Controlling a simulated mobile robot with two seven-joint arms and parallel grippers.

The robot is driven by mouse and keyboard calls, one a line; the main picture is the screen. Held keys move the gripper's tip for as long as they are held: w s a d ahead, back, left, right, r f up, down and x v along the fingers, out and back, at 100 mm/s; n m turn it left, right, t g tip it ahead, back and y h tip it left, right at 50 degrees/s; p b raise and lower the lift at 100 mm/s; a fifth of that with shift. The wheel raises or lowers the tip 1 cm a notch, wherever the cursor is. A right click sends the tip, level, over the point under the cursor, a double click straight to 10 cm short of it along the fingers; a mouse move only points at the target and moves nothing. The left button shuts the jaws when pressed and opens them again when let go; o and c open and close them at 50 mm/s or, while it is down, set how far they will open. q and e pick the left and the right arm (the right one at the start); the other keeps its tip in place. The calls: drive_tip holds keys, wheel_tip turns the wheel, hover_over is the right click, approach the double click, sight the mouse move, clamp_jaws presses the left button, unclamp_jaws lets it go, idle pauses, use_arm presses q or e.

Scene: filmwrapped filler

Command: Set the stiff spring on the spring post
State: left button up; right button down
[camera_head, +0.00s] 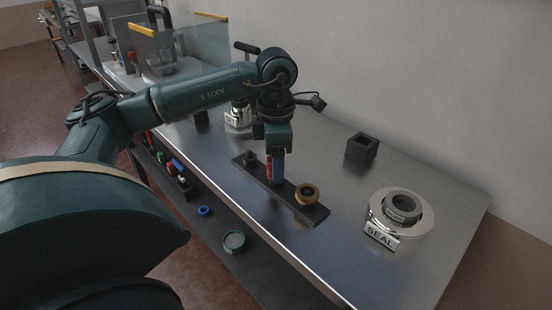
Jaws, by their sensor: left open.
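My left gripper (275,164) points straight down over the dark rail (286,198) on the steel table. A narrow red and blue piece (269,172) shows at its fingertips, standing at the rail; I cannot tell whether this is the stiff spring. A short dark post (250,158) stands at the rail's far end, and a brass ring-shaped piece (307,194) sits near its front end. The gripper is between these two. I cannot tell for sure which part is the spring post. My right gripper is not in view.
A round metal unit marked SEAL (381,236) stands at the right. A black open box (361,147) is near the wall. Another metal unit (239,115) stands behind my arm. Below the table edge, a shelf holds a blue ring (204,211) and a teal round dish (234,241).

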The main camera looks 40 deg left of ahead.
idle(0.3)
use_arm(q)
drive_tip(key=shift+r, duration=0.3)
wheel_tip(320, 180, up, 13)
drive_tip(key=p, duration=0.3)
drive_tip(key=shift+f, duration=0.2)
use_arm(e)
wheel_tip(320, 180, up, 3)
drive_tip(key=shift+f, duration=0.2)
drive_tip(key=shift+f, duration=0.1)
